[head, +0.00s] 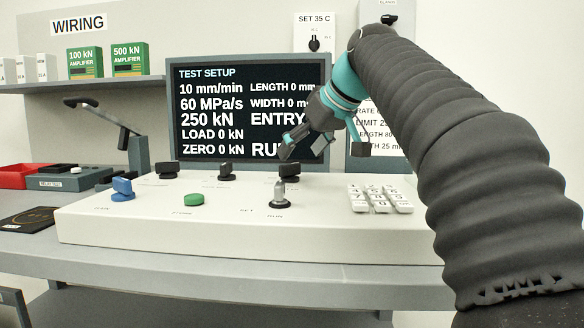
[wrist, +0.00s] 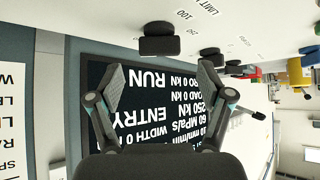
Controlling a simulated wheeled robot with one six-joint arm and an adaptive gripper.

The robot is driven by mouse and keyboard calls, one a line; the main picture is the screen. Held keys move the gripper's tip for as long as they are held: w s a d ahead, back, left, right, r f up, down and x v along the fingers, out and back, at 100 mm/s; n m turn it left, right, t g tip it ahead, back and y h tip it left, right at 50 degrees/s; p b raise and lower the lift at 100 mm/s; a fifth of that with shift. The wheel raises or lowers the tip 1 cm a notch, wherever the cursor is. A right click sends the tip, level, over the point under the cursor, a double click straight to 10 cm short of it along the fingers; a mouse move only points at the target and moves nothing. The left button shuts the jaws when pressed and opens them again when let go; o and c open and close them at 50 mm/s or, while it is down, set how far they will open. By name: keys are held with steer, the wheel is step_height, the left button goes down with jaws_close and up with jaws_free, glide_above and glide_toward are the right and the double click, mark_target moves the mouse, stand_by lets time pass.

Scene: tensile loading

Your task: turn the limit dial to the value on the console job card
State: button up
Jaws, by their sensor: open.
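The limit dial (wrist: 163,42) is a black knob with LIMIT, 100 and a part-cut 250 printed by it in the upside-down wrist view. It appears to be the rightmost rear knob (head: 290,170) of the white console (head: 160,227) in the head view. My gripper (head: 323,151) is open and empty, above and a little right of that knob, in front of the screen. In the wrist view its fingers (wrist: 161,80) are spread apart, with the dial beyond them. The job card (head: 388,128) is partly behind my arm; its limit line starts "LIMIT 25", the rest hidden.
A dark screen (head: 225,76) behind the console reads 250 kN. Two more black knobs (head: 166,169) (head: 225,171) share the rear row. In front are a blue knob (head: 122,188), green button (head: 194,200), metal toggle (head: 279,190) and keypad (head: 379,199).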

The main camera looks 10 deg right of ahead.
mark_target(290, 165)
steer(key=shift+x, duration=2.25)
steer(key=c, duration=1.2)
steer(key=shift+o, duration=0.2)
steer(key=shift+a+r+m+t+h, duration=0.1)
steer(key=shift+m+t+h, duration=0.2)
steer(key=shift+m+h, duration=0.8)
steer(key=shift+m, duration=0.4)
